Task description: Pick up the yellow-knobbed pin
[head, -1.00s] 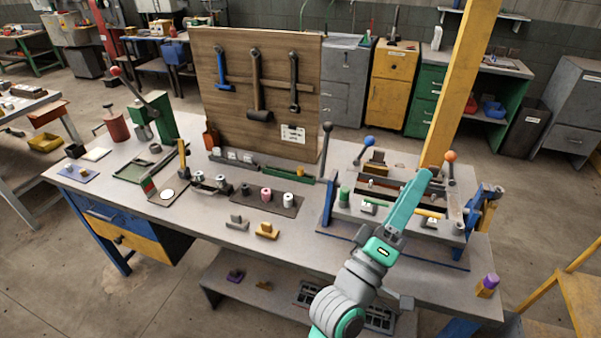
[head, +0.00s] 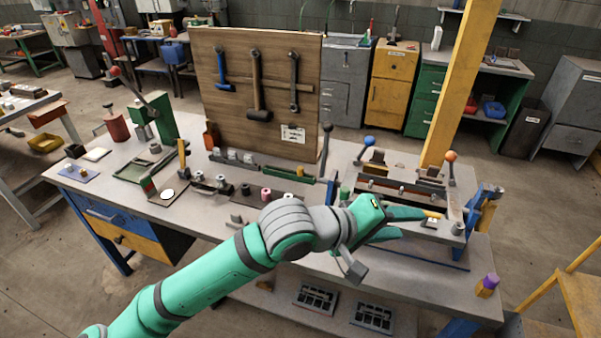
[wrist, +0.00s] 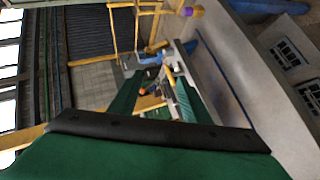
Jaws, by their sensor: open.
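A small yellow piece (head: 432,214), probably the yellow knob of the pin, lies at the right front of the clamping fixture (head: 405,190) in the head view. It is too small to make out a pin shank. My gripper (head: 413,224) is open and empty, its green fingers spread and pointing right, close to this yellow piece at the fixture's front. In the wrist view the two fingers (wrist: 157,70) reach toward the fixture, and a yellow piece (wrist: 156,46) shows just beyond the tips. My arm hides part of the fixture's front and the bench middle.
Levers with a blue ball (head: 369,141) and an orange ball (head: 450,156) rise above the fixture. A purple-topped block (head: 488,284) stands at the bench's right corner. A yellow post (head: 462,85) rises behind. Small parts stand left of my arm.

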